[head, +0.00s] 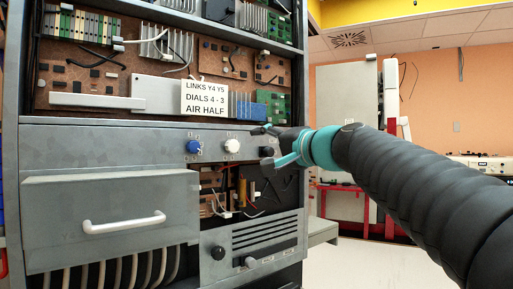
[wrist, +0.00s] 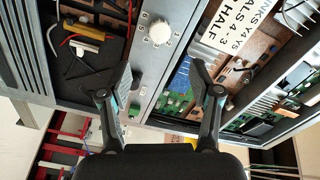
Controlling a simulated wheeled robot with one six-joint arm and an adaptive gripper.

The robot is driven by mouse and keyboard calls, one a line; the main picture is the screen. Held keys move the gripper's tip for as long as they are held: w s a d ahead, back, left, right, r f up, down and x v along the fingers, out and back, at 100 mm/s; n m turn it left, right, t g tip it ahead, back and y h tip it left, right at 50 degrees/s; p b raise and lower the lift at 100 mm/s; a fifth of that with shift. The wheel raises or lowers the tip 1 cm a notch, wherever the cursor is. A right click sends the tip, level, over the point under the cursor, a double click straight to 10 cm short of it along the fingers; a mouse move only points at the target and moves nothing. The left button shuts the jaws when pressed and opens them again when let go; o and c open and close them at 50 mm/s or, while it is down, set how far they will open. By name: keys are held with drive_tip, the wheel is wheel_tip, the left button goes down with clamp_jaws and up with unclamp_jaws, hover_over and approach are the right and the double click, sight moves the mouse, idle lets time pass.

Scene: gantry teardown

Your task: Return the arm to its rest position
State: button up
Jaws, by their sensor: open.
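My arm (head: 420,190) reaches in from the right of the head view, stretched toward the front of a grey equipment rack (head: 100,130). My gripper (head: 268,146) is at the rack's right side, near the row of dials. In the wrist view my gripper (wrist: 162,72) has its two dark fingers spread apart with nothing between them. A white dial (head: 232,146) is left of the gripper, and in the wrist view it shows ahead of the fingertips (wrist: 159,31). A black dial (head: 266,151) is close behind the fingers; whether they touch it cannot be told.
A blue dial (head: 193,147) and a white label (head: 205,98) are on the rack. A drawer (head: 110,205) with a white handle juts out at lower left. An open bay with wires (head: 240,192) lies below the dials. Open floor (head: 365,262) shows right of the rack.

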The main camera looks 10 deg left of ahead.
drive_tip(key=shift+s+d, duration=0.15)
idle(0.3)
drive_tip(key=s+d+f+n+g+h, duration=0.1)
drive_tip(key=s+d+f+g+h, duration=0.2)
drive_tip(key=f, duration=1)
drive_tip(key=s+d+f+n+g+h, duration=0.2)
drive_tip(key=s+d+f+h, duration=0.1)
drive_tip(key=f, duration=0.9)
drive_tip(key=s+d+f+g+h, duration=0.1)
drive_tip(key=s+d+f+h, duration=0.2)
drive_tip(key=s+d+f, duration=0.4)
drive_tip(key=s+d+f+n+g+h, duration=0.1)
drive_tip(key=s+d+f+h, duration=0.2)
drive_tip(key=s+d+f, duration=0.4)
drive_tip(key=s+f, duration=0.5)
drive_tip(key=s, duration=0.4)
drive_tip(key=shift+f+n+h, duration=0.15)
drive_tip(key=shift+n+h, duration=0.15)
